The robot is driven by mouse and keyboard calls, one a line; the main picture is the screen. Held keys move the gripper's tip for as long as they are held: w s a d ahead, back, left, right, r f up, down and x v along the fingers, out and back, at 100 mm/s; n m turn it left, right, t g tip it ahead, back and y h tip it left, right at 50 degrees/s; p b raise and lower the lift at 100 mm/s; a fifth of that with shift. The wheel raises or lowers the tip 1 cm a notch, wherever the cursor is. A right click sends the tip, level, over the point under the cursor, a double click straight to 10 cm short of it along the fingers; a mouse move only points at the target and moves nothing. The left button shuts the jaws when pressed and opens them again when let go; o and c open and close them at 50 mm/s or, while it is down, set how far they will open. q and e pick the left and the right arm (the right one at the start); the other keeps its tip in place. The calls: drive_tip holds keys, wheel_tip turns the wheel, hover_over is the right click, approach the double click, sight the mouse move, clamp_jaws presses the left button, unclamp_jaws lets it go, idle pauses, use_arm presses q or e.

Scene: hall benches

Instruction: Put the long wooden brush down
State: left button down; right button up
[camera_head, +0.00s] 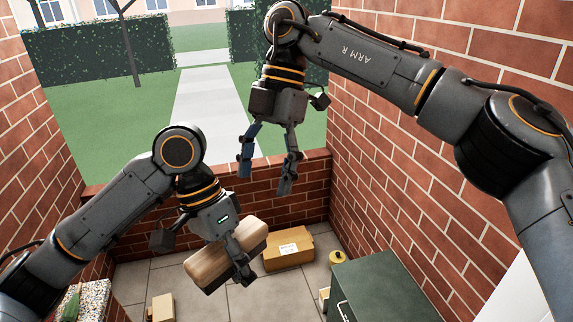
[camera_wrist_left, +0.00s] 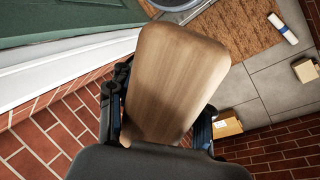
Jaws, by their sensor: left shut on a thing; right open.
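The long wooden brush (camera_head: 207,268) shows as a pale wooden block in the head view, at the lower middle. My left gripper (camera_head: 238,262) is shut on it and holds it tilted, apparently above the paved floor. In the left wrist view the brush (camera_wrist_left: 176,75) stretches away between the two fingers of my left gripper (camera_wrist_left: 158,122). Its bristles are not visible in either view. My right gripper (camera_head: 266,172) hangs open and empty, above and to the right of the brush, with its fingers pointing down.
A cardboard box (camera_head: 288,252) with a label lies on the floor by the low brick wall. A smaller box (camera_head: 163,307) lies at lower left. A dark green cabinet (camera_head: 385,285) and a yellow object (camera_head: 337,257) are at right. The wrist view shows a brown mat (camera_wrist_left: 245,35) and rolled paper (camera_wrist_left: 284,29).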

sight(255, 219)
drive_tip(key=x, duration=1.1)
drive_tip(key=shift+a, duration=0.1)
drive_tip(key=c, duration=1.3)
use_arm(q)
drive_tip(key=shift+c, duration=2.4)
unclamp_jaws()
drive_tip(key=shift+r, duration=0.1)
